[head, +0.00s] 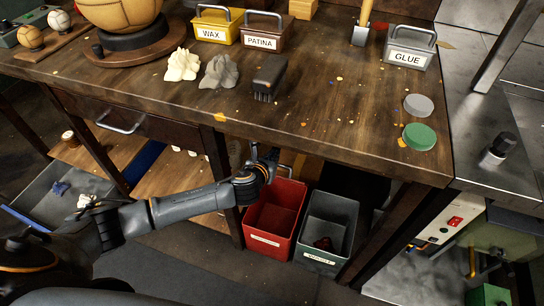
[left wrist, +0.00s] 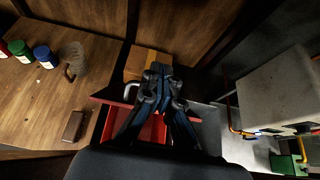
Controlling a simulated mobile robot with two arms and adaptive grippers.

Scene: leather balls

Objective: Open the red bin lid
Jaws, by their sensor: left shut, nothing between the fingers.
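The red bin (head: 272,217) stands on the floor under the workbench, with a white label on its front. Its red inside shows from above, so its top is uncovered; the inside also shows in the left wrist view (left wrist: 152,130). A thin red edge, which looks like the lid (left wrist: 108,100), shows at the far side of the bin, raised, beside a pale handle (left wrist: 130,91). My left gripper (head: 264,156) is at the bin's back edge, shut and empty. In the left wrist view its fingers (left wrist: 158,72) hide part of the lid. My right gripper is out of view.
A grey bin (head: 329,225) with a dark reddish thing inside stands close to the right of the red one. The workbench top (head: 330,110) overhangs both bins. A bench leg (head: 385,232) stands to the right. A wooden lower shelf (left wrist: 40,105) lies left of the bin.

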